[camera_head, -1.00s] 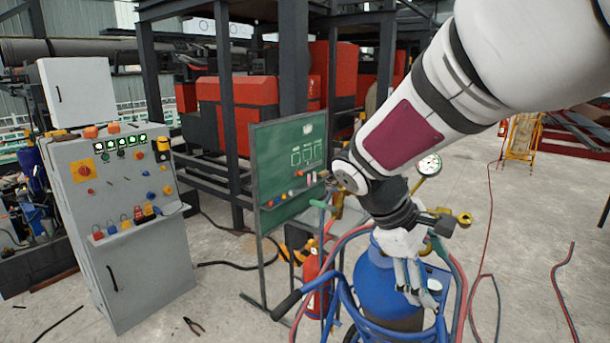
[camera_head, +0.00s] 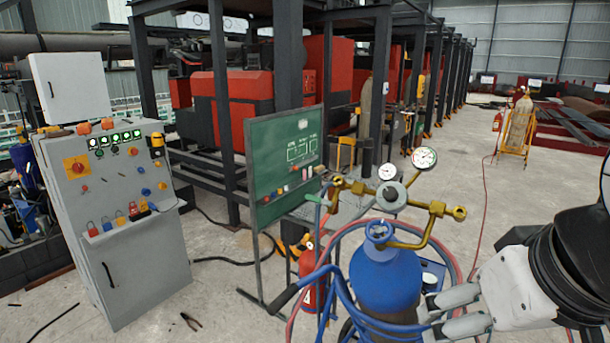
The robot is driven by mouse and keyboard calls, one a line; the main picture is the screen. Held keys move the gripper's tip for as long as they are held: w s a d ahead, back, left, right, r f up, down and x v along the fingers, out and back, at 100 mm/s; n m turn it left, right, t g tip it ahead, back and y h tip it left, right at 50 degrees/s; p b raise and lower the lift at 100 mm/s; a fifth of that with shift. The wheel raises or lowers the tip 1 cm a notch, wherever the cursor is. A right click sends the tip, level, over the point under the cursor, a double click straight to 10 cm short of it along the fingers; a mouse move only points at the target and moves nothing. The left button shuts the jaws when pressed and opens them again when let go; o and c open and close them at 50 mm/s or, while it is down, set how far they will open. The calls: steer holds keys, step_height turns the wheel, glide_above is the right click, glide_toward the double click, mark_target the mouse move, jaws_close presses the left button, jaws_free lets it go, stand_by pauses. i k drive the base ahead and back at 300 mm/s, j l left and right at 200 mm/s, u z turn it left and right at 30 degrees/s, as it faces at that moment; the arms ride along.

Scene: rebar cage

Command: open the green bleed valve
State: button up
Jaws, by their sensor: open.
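A blue gas cylinder (camera_head: 385,277) stands upright at lower centre, with a blue handwheel (camera_head: 379,231) on top. A brass manifold (camera_head: 410,244) with two round gauges sits above it. A small green piece (camera_head: 319,198) shows at the manifold's left end, by the hoses; I cannot tell whether it is the bleed valve or a hose end. My gripper (camera_head: 432,314) is open, low at the right, pointing left. Its fingertips are beside the cylinder's lower right side, well below the manifold. I cannot tell whether they touch the cylinder or hoses.
Red and blue hoses (camera_head: 338,283) loop around the cylinder. A red extinguisher (camera_head: 311,278) and a green board (camera_head: 284,160) stand to its left. A grey control cabinet (camera_head: 148,262) is farther left. Pliers (camera_head: 191,322) lie on the floor. The floor at right is mostly clear.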

mark_target(316, 200)
steer(key=k+j, duration=0.15)
steer(key=j, duration=0.2)
steer(key=i+j, duration=0.1)
steer(key=j, duration=0.5)
steer(key=i+j, duration=0.1)
steer(key=j, duration=0.45)
steer(key=i+j+z, duration=0.1)
steer(key=j, duration=0.5)
steer(key=i+j, duration=0.95)
steer(key=j+z, duration=0.05)
steer(key=j, duration=0.05)
